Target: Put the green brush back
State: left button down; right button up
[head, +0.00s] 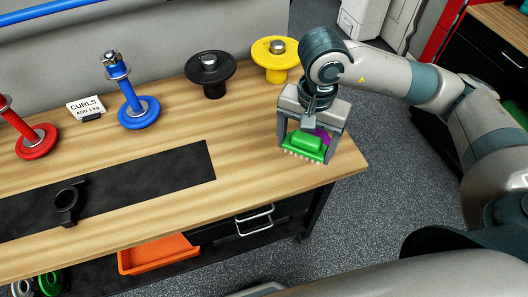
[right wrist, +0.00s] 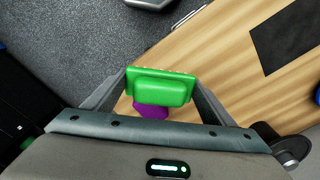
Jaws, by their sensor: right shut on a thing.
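The green brush (head: 307,146) is between the fingers of my right gripper (head: 311,132), at the right end of the wooden bench. Its pale bristles point down toward the bench top; I cannot tell whether they touch it. My right gripper is shut on the brush. In the right wrist view the green brush (right wrist: 162,88) sits between the two fingers. A purple thing (head: 323,137) shows just behind the brush, partly hidden by it and a finger; it also shows in the right wrist view (right wrist: 150,111). My left gripper is out of view.
The wooden bench (head: 245,170) holds a black mat (head: 180,170) with a black collar (head: 67,203). Along the back stand a yellow disc (head: 273,58), a black disc (head: 210,70), a blue post (head: 130,95), a red post (head: 35,138) and a CURLS card (head: 86,107). An orange tray (head: 157,254) is below.

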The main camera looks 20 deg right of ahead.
jog(key=p, duration=0.5)
send_over(264, 158)
notch_tip(264, 158, down, 6)
jog(key=shift+f, duration=0.2)
jog(key=shift+s, duration=0.1)
jog(key=shift+f+p, duration=0.45)
jog(key=shift+f, duration=0.2)
jog(key=shift+f+p, duration=0.6)
jog(key=shift+f, duration=0.8)
